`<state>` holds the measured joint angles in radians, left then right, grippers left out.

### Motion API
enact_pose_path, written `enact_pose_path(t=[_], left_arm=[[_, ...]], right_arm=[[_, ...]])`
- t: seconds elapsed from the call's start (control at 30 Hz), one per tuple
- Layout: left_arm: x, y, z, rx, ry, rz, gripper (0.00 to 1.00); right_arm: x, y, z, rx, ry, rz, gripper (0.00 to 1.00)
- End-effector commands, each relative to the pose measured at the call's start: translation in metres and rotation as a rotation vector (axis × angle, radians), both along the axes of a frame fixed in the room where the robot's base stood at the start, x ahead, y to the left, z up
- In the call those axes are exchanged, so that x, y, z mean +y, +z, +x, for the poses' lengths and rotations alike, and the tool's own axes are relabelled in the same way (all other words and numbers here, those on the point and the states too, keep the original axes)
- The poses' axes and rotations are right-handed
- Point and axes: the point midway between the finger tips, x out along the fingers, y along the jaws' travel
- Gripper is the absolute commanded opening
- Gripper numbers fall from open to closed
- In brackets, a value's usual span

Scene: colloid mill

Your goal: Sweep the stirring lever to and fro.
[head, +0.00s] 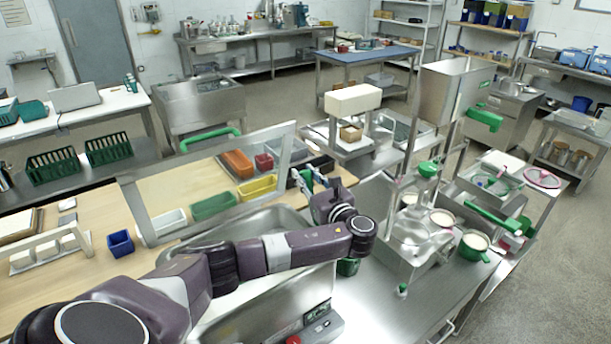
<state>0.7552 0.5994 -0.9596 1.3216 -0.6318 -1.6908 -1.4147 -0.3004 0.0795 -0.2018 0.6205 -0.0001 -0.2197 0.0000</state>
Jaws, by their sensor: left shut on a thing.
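My left arm comes in from the lower left, and its gripper (309,183) is beyond the wrist, over the far right end of the steel trough (262,296). The gripper is shut on a small green part between its fingers, which I take to be the grip of the stirring lever (306,177). The fingers and wrist hide most of the lever, so its shaft and tilt cannot be made out. My right gripper is not in view.
A raised clear guard (215,182) with a green handle stands behind the trough. Orange, green and yellow bins (214,206) lie behind it.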

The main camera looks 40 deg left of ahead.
Motion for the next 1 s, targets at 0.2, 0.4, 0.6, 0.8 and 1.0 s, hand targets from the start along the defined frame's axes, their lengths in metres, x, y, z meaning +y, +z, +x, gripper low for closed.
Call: enact_pose_path(t=[0.2, 0.4, 0.6, 0.8, 1.0], left_arm=[[-0.004, -0.001, -0.001, -0.001, 0.000, 0.020, 0.00], [-0.027, 0.005, -0.007, -0.040, -0.001, 0.158, 0.00], [-0.055, 0.008, -0.016, -0.089, 0.000, 0.331, 0.00], [-0.076, 0.012, -0.022, -0.127, 0.000, 0.451, 0.00], [-0.081, 0.015, -0.023, -0.135, 0.000, 0.479, 0.00]], right_arm=[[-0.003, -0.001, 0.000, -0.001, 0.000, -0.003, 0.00], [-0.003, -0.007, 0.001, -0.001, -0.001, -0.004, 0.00], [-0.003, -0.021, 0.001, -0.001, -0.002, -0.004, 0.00], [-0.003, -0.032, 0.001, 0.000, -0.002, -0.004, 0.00], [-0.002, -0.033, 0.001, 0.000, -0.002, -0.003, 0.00]])
